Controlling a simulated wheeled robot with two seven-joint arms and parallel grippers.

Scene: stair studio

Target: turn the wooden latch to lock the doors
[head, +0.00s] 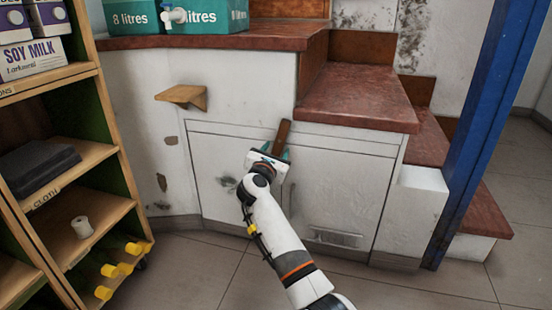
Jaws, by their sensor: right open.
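The wooden latch (283,135) is a brown bar at the top of the seam between two white cupboard doors. It stands nearly upright, its top leaning slightly right. The left door (215,185) and the right door (340,195) look closed. My right gripper (271,154) is open at the latch's lower part, with its greenish fingers on either side of it. The gripper hides the latch's lower end, and I cannot tell whether the fingers touch it. My left gripper is not in view.
A wooden shelf unit (95,190) with boxes and bottles stands at the left. Red-topped steps (355,98) and a blue post (485,130) are at the right. Tiled floor lies in front.

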